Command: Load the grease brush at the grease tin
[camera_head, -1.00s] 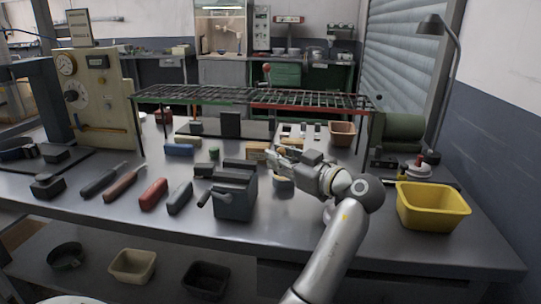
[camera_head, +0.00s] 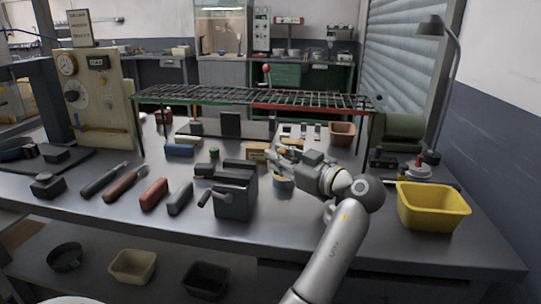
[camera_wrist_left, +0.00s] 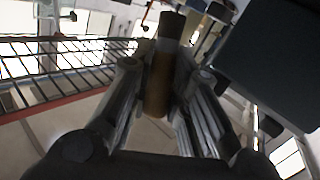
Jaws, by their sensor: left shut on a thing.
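My left gripper (camera_head: 275,157) is over the middle of the bench, to the right of the dark grey vise-like block (camera_head: 235,194). In the left wrist view its two fingers are closed on a brown cylindrical handle (camera_wrist_left: 160,82) with a darker end, which looks like the grease brush. The brush's bristles cannot be made out. A small round tin (camera_head: 284,183), apparently the grease tin, stands on the bench just below the gripper and is partly covered by it. I cannot tell whether the brush touches it. My right gripper is in neither view.
A long wire rack (camera_head: 250,98) on legs spans the back of the bench (camera_head: 300,235). A yellow bin (camera_head: 433,206) stands at the right.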

